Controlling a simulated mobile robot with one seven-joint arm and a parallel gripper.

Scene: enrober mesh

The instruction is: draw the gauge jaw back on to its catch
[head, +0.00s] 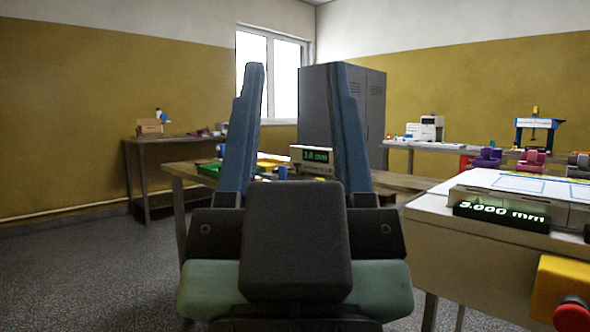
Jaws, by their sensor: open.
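My gripper (295,72) fills the middle of the head view. Its two blue-grey fingers stand upright and wide apart, with nothing between them. A gauge body with a lit green readout of 3.000 mm (500,214) sits on the pale bench at the right, well apart from my gripper. A second, smaller gauge box (311,155) with a green readout stands on the table behind my fingers. I cannot make out a gauge jaw or its catch on either one.
The pale bench (440,240) stands close on the right, with a yellow block and red knob (572,318) at its front. The wooden table (190,172) ahead holds a green tray (209,169). Grey floor (90,280) lies clear on the left. Grey lockers (374,110) stand behind.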

